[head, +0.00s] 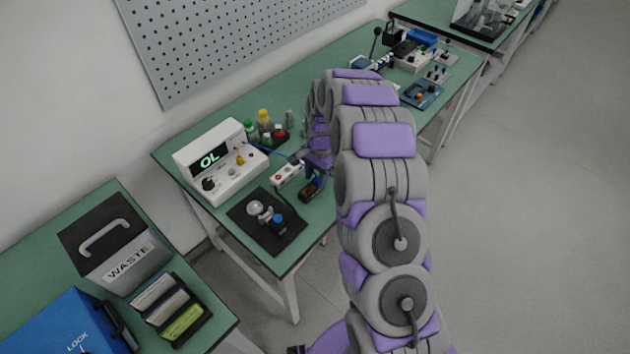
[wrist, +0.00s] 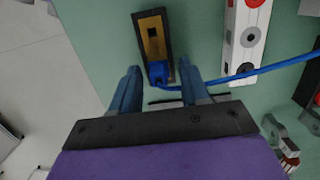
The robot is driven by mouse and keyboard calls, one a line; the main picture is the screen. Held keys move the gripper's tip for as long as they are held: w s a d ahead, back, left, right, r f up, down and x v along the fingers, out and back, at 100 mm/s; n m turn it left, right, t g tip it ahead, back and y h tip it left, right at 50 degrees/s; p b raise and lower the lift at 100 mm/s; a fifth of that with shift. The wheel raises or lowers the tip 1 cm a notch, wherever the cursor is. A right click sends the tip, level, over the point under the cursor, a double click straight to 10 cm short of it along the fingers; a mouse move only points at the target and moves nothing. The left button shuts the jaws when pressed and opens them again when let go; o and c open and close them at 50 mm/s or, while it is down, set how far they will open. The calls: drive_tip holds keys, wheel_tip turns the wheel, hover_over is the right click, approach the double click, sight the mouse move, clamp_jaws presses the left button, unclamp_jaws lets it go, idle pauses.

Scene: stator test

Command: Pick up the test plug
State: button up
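The test plug appears to be the small blue piece (wrist: 158,74) at the near end of a dark block with a brass-coloured face (wrist: 153,36). A blue cable (wrist: 240,75) runs from it to the right. My gripper (wrist: 160,70) is open, with one finger on each side of the plug and visible gaps to both. Whether the fingers are at the plug's height is hard to tell. In the head view, my gripper (head: 314,178) is over the green bench beside the dark block (head: 309,194); the plug is too small to make out there.
A white meter reading "OL" (head: 222,162) stands left on the bench (head: 345,95). A white strip with a red button (head: 287,175) lies close by; it also shows in the wrist view (wrist: 246,40). A black mat with parts (head: 266,222) is nearer. Small bottles (head: 264,124) stand behind.

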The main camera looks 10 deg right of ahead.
sight(316, 178)
drive_tip(key=shift+d, duration=0.3)
drive_tip(key=c, duration=0.4)
drive_tip(key=shift+a, duration=0.15)
clamp_jaws()
wheel_tip(316, 178, up, 3)
drive_tip(key=shift+w+r+p, duration=0.1)
drive_tip(key=shift+r+p, duration=0.05)
drive_tip(key=shift+p, duration=0.45)
drive_tip(key=shift+s+r, duration=0.25)
drive_tip(key=s+d+r+p, duration=0.1)
drive_tip(key=s+d+p, duration=0.1)
drive_tip(key=s, duration=1.3)
drive_tip(key=shift+d+p, duration=0.35)
drive_tip(key=shift+d, duration=0.5)
drive_tip(key=shift+s+r, duration=0.1)
drive_tip(key=shift+r, duration=0.05)
